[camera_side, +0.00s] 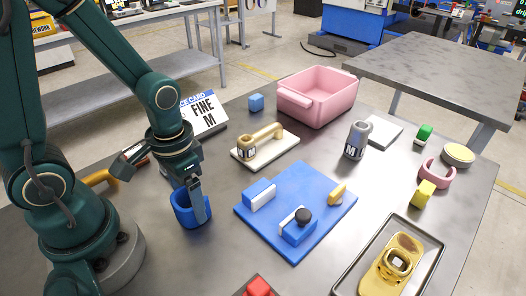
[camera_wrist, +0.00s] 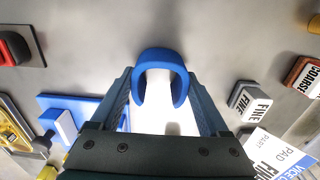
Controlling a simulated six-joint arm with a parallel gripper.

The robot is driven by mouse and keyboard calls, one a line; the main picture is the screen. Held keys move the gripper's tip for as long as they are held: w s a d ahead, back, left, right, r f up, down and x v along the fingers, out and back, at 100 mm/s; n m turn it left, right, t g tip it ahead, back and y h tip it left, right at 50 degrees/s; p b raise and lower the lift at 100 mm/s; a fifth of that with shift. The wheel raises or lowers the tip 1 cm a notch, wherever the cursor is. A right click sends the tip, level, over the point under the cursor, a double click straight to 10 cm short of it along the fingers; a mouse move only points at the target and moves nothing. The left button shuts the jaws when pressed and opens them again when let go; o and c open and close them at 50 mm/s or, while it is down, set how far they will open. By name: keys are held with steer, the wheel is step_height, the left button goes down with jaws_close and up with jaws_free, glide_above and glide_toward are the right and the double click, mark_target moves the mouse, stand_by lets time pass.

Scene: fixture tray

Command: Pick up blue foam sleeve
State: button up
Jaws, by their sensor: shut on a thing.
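The blue foam sleeve (camera_side: 187,212) is a short, thick blue ring near the left of the table in the side view. My gripper (camera_side: 199,205) points down at it, with a finger at the sleeve's near right side. In the wrist view, the sleeve (camera_wrist: 161,66) sits between the two fingertips of my gripper (camera_wrist: 161,88), its curved wall across the top and its hollow facing the camera. The fingers are shut on the sleeve. Whether its underside touches the table is hard to tell.
A blue fixture board (camera_side: 295,245) with blocks lies right of the sleeve. A sign card (camera_side: 203,112) stands behind my gripper.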

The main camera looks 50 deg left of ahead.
steer(key=shift+r, duration=0.5)
step_height(320, 180, up, 3)
steer(key=shift+w+r, duration=0.1)
steer(key=s+a+r, duration=0.4)
steer(key=a+r, duration=0.2)
steer(key=a, duration=0.5)
steer(key=shift+s+r, duration=0.2)
steer(key=shift+r, duration=0.15)
steer(key=o, duration=0.3)
steer(key=c, duration=0.3)
steer(key=shift+d, duration=0.1)
